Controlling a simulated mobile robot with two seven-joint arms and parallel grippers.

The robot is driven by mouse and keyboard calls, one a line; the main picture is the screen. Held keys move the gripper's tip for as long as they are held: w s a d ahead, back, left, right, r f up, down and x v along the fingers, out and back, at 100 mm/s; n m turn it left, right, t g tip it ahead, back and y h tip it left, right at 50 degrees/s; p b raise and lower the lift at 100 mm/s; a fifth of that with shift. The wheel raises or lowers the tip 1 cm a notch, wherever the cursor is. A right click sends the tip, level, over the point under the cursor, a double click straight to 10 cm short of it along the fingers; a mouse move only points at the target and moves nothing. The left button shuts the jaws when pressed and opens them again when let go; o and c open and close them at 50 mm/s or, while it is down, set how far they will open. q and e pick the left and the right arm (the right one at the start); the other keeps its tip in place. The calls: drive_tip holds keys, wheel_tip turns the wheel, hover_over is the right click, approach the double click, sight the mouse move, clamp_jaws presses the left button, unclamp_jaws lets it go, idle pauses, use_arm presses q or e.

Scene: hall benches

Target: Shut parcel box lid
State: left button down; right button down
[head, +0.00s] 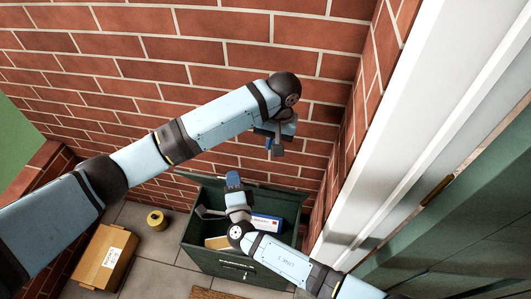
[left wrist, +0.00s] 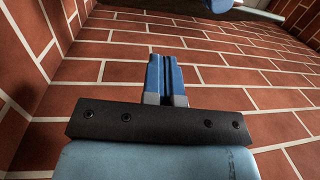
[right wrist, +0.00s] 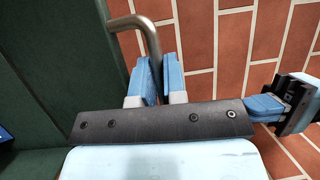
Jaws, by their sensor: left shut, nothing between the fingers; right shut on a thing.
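The dark green parcel box (head: 215,262) stands on the floor by the brick wall, with its lid (head: 282,201) raised at the back and its inside showing. My right gripper (head: 232,180) reaches over the box and is shut on a bent metal bar (right wrist: 148,35), which looks like a handle beside a dark green panel (right wrist: 60,60). Its fingers hide part of the bar. My left gripper (head: 270,145) hangs above the box, close to the wall. Its fingers are shut and empty in the left wrist view (left wrist: 166,78).
A white and blue packet (head: 266,222) and a tan parcel (head: 217,242) lie in the box. A cardboard box (head: 106,257) and a yellow tape roll (head: 156,220) are on the floor at left. A white door frame (head: 415,115) bounds the right.

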use_arm(q)
approach(260, 186)
drive_tip(key=w+f, duration=0.2)
drive_tip(key=shift+s+a+f, duration=0.35)
drive_tip(key=shift+s+f, duration=0.15)
drive_tip(key=shift+s, duration=0.25)
drive_tip(key=shift+s+a+f, duration=0.3)
drive_tip(key=shift+s+f, duration=0.1)
drive_tip(key=shift+s, duration=0.05)
drive_tip(key=shift+s+a+f+t, duration=0.1)
drive_tip(key=shift+s+f+t, duration=0.1)
drive_tip(key=shift+s, duration=0.3)
drive_tip(key=shift+s+a+f+t, duration=0.1)
drive_tip(key=shift+s+f+t, duration=0.1)
drive_tip(key=shift+s, duration=0.3)
use_arm(e)
drive_tip(key=c, duration=1.2)
unclamp_jaws()
drive_tip(key=shift+r, duration=0.1)
